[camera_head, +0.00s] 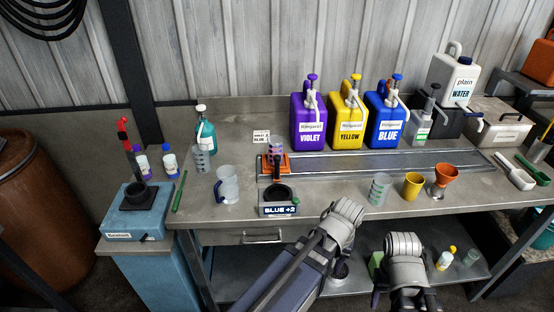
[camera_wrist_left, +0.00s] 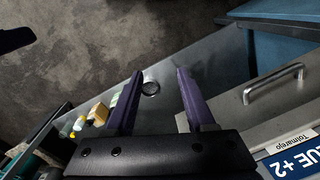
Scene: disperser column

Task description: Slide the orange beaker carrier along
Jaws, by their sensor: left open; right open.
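The orange beaker carrier (camera_head: 266,168) sits at the left end of the metal track (camera_head: 385,163) on the bench, with a clear beaker (camera_head: 277,146) standing on it. A black post and the "BLUE +2" stand (camera_head: 279,210) in front partly cover the carrier. My left arm reaches in low at the bench's front edge; its fingers are hidden in the head view. In the left wrist view my left gripper (camera_wrist_left: 157,98) is open and empty, pointing down past the bench edge. My right gripper (camera_head: 403,300) is open, low in front of the bench, well away from the carrier.
Violet (camera_head: 309,122), yellow (camera_head: 347,121) and blue (camera_head: 385,120) pump jugs stand behind the track. A clear cup (camera_head: 379,188), yellow cup (camera_head: 412,186) and orange goblet (camera_head: 442,178) stand in front of it. A handled jug (camera_head: 228,184) stands left. The track right of the carrier looks clear.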

